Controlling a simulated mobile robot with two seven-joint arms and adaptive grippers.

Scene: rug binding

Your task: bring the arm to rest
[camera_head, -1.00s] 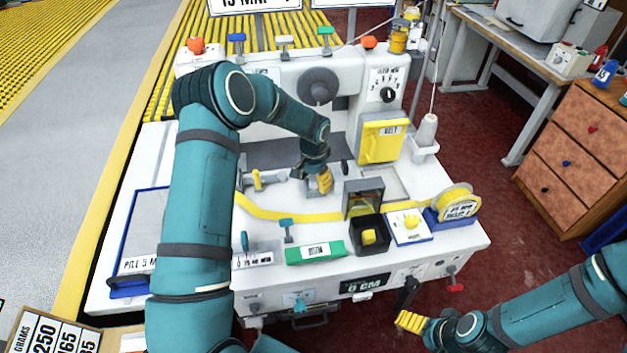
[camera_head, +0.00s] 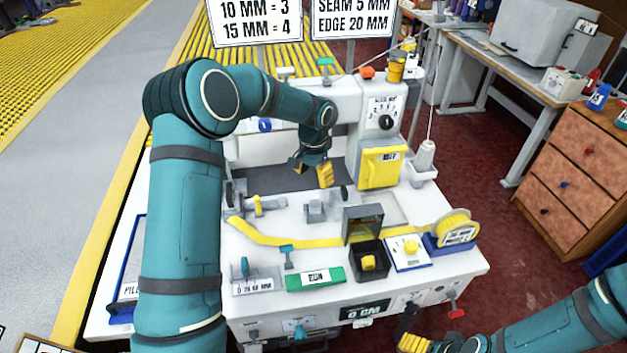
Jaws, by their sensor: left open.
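My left arm reaches in from the left over the white binding machine (camera_head: 455,264). My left gripper (camera_head: 312,178), with yellow fingertips, is open and empty. It hangs above the machine's bed, behind the yellow binding tape (camera_head: 290,241) and left of the yellow panel (camera_head: 380,167). My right gripper (camera_head: 410,338) is low at the bottom right, in front of the machine. Its yellow fingertip pad shows, but the gap between its fingers cannot be made out.
A tape roll (camera_head: 457,229) stands at the bed's right end, near a black bin (camera_head: 370,262) and a green block (camera_head: 316,278). A thread cone (camera_head: 425,156) stands at the right. Signs (camera_head: 254,22) rise behind. A wooden drawer cabinet (camera_head: 572,170) is at far right.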

